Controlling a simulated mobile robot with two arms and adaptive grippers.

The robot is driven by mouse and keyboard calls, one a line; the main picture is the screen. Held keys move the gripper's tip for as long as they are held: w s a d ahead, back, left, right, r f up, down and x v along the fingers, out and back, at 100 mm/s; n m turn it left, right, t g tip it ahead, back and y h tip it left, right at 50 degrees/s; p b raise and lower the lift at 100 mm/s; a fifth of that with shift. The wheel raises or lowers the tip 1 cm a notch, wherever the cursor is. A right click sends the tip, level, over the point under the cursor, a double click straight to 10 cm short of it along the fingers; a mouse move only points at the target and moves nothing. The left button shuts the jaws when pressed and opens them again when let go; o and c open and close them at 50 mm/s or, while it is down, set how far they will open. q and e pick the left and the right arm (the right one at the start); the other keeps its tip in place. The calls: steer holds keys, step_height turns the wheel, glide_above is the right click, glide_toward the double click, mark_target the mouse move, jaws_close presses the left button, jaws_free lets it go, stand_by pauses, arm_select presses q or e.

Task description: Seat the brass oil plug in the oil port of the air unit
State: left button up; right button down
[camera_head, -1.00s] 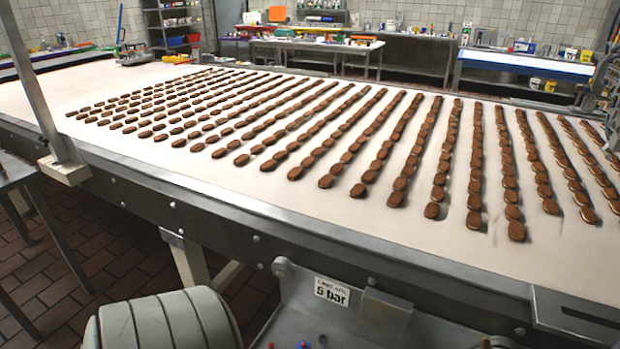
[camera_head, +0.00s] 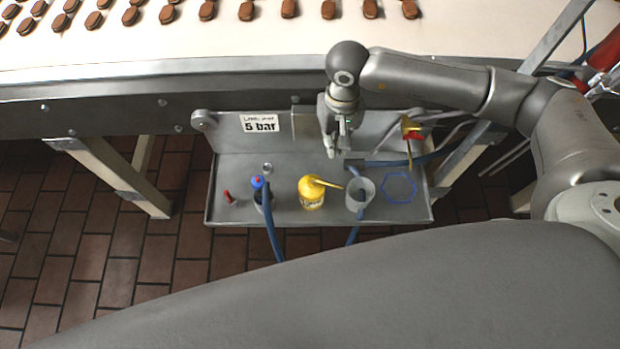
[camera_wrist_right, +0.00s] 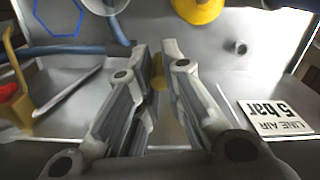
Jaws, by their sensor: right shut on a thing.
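My right gripper (camera_head: 335,155) points down over the back of the grey metal tray. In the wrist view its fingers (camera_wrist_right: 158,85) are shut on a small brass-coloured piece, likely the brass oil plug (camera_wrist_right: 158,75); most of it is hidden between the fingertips. In the head view the piece cannot be made out. I cannot tell for sure which part is the air unit; a dark body with a blue knob (camera_head: 258,184) and a hose stands left of the gripper. No oil port is clearly visible. My left gripper is not in view.
The tray (camera_head: 290,217) holds a yellow oil can (camera_head: 312,194), a grey cup (camera_head: 360,193), a blue hexagonal ring (camera_head: 399,187), a small metal ring (camera_head: 267,168) and a red piece (camera_head: 229,198). A yellow-red valve (camera_head: 411,133) stands right. The conveyor edge (camera_head: 200,66) runs behind.

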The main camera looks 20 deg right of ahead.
steer(key=p, duration=0.2)
glide_above(329, 176)
step_height(329, 176, down, 10)
steer(key=shift+r, duration=0.25)
step_height(329, 176, down, 4)
steer(key=shift+f, duration=0.25)
steer(key=shift+w+f+b, duration=0.1)
steer(key=shift+f+b, duration=0.2)
steer(key=shift+f, duration=0.05)
steer(key=c, duration=1.5)
jaws_free()
steer(key=shift+r, duration=0.1)
steer(key=shift+c, duration=0.2)
